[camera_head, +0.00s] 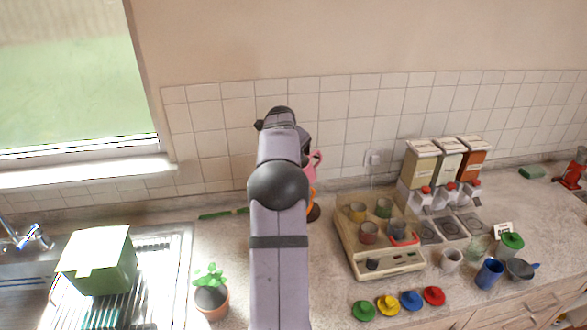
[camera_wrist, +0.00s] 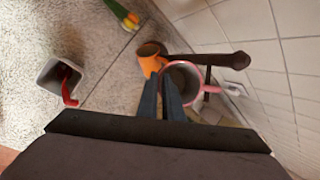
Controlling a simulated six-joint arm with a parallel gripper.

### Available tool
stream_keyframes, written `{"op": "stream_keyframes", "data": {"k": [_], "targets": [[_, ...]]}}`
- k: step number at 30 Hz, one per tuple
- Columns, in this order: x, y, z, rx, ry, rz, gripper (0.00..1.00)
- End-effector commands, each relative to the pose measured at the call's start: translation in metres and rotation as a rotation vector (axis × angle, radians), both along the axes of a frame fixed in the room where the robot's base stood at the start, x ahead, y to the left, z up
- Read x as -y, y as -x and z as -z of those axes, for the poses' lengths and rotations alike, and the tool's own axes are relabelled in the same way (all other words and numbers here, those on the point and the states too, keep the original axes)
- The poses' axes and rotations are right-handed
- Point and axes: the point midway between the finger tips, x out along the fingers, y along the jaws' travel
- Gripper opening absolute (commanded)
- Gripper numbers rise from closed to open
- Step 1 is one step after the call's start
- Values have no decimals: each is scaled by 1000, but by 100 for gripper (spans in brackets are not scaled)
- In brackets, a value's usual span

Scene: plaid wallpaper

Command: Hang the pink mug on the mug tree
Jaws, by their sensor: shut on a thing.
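The pink mug (camera_wrist: 168,72) is in my gripper (camera_wrist: 163,90), whose two dark fingers are shut on its wall. Its open mouth faces the wrist camera and its handle (camera_wrist: 211,89) points right, towards the wall. The dark brown mug tree (camera_wrist: 215,61) runs right beside the mug, with a thin branch near the handle side. I cannot tell whether the handle is around a branch. An orange mug (camera_wrist: 149,56) is by the tree.
In the head view, a tray of cups (camera_head: 392,266) is at right, a potted plant (camera_head: 211,295) at left, and the tiled wall (camera_head: 220,130) close behind.

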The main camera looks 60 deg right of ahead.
Motion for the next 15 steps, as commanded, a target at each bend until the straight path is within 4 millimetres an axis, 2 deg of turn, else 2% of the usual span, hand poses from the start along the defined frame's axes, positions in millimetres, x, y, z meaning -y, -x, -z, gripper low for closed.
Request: {"op": "stream_keyframes", "data": {"k": [14,15], "targets": [[0,0,-1,2,2,0,0],[0,0,-1,2,2,0,8]]}}
